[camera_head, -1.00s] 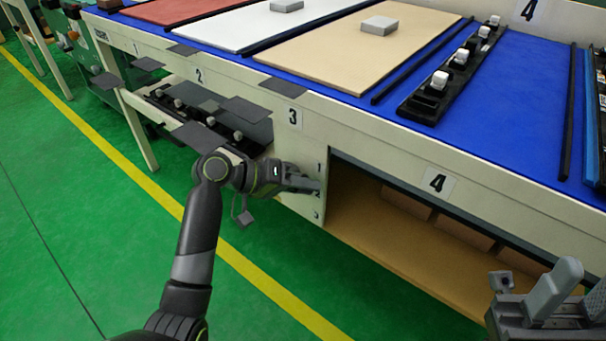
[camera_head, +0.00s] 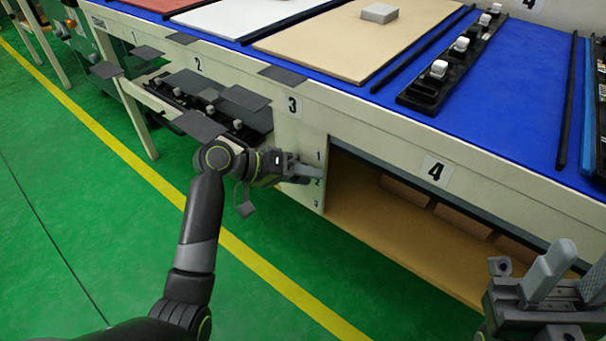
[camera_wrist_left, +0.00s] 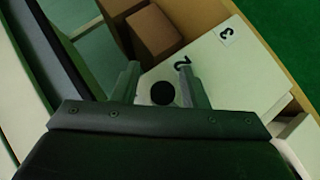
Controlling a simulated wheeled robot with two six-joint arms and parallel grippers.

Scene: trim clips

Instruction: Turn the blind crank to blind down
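No blind or crank can be made out. My left gripper (camera_head: 310,174) is at the pale side panel (camera_head: 290,130) with small numbers 1, 2 and 3, left of the open shelf bay. In the left wrist view, the fingers of this gripper (camera_wrist_left: 160,85) are apart, with nothing held between them. A round black spot (camera_wrist_left: 162,93) on the white panel (camera_wrist_left: 235,75) shows between the fingers, just below the number 2. I cannot tell if it is a hole or a knob. My right gripper (camera_head: 568,280) is at the lower right edge, fingers apart and partly cut off.
The blue-topped workbench (camera_head: 510,85) carries boards and a black strip (camera_head: 435,85) with white blocks. Grey plates (camera_head: 205,125) stick out from its front edge near my left wrist. Brown boxes (camera_head: 405,190) sit in the shelf bay. Green floor (camera_head: 90,220) is clear at left.

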